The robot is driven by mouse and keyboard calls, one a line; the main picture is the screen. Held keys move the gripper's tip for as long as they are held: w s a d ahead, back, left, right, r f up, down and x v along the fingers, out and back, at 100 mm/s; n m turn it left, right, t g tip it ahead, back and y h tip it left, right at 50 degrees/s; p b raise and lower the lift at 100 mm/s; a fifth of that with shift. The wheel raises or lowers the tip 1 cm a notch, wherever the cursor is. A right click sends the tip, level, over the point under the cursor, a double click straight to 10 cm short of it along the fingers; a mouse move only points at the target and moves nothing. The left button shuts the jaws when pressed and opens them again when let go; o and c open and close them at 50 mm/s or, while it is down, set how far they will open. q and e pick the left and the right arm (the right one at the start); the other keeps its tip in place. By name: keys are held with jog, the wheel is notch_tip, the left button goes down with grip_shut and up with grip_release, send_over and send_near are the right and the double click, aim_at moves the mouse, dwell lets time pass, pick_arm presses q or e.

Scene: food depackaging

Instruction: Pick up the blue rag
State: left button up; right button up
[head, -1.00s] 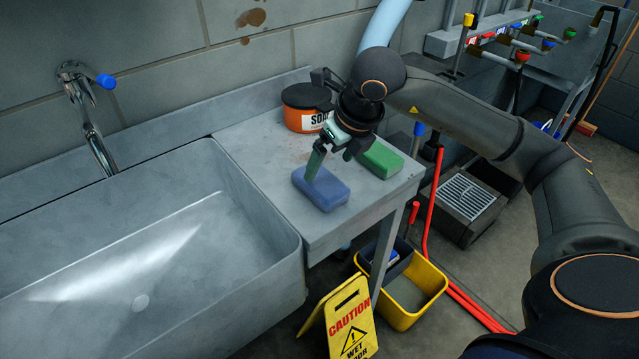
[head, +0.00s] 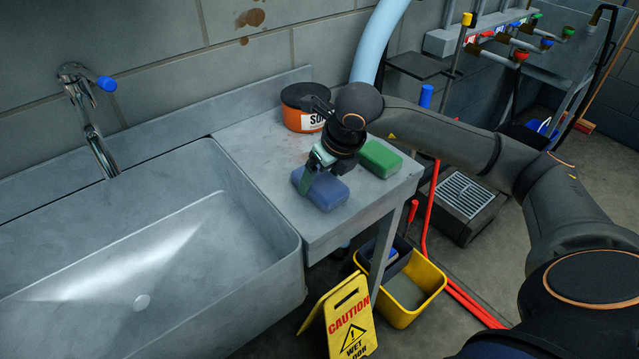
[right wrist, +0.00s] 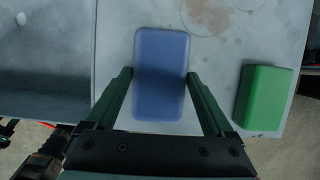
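The blue rag (head: 326,194) is a thick, sponge-like block lying flat on the metal counter right of the sink. It also shows in the right wrist view (right wrist: 161,60), upright in the picture between the fingers. In the right wrist view my right gripper (right wrist: 159,77) is open, with one finger along each long side of the rag. I cannot tell whether the fingers touch it. The gripper hides part of the rag in the head view.
A green block (head: 380,159) lies close right of the rag. An orange soap tub (head: 302,108) stands behind, by the wall. The sink (head: 150,260) is on the left. A yellow bucket (head: 425,299) and caution sign (head: 350,318) stand on the floor below.

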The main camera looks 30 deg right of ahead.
aim_at(321, 180)
jog(key=c, duration=0.6)
jog(key=shift+r, duration=0.2)
jog(key=shift+r, duration=0.3)
notch_tip(321, 180, up, 2)
jog(key=shift+w+r, duration=0.1)
jog(key=shift+r, duration=0.05)
jog(key=s+r, duration=0.4)
jog(key=r, duration=0.1)
jog(key=shift+s+a+r, duration=0.1)
jog(key=shift+s+r, duration=0.05)
jog(key=shift+s, duration=0.1)
jog(key=s+r, duration=0.1)
jog(key=s, duration=0.2)
jog(key=s+r+b, duration=0.1)
jog(key=s+r, duration=0.1)
jog(key=s, duration=0.1)
jog(key=s+r, duration=0.1)
jog(key=s, duration=0.2)
jog(key=shift+s+a+r, duration=0.25)
jog(key=shift+s+a, duration=0.1)
jog(key=shift+a, duration=0.05)
jog(key=o, duration=0.8)
jog(key=c, duration=0.7)
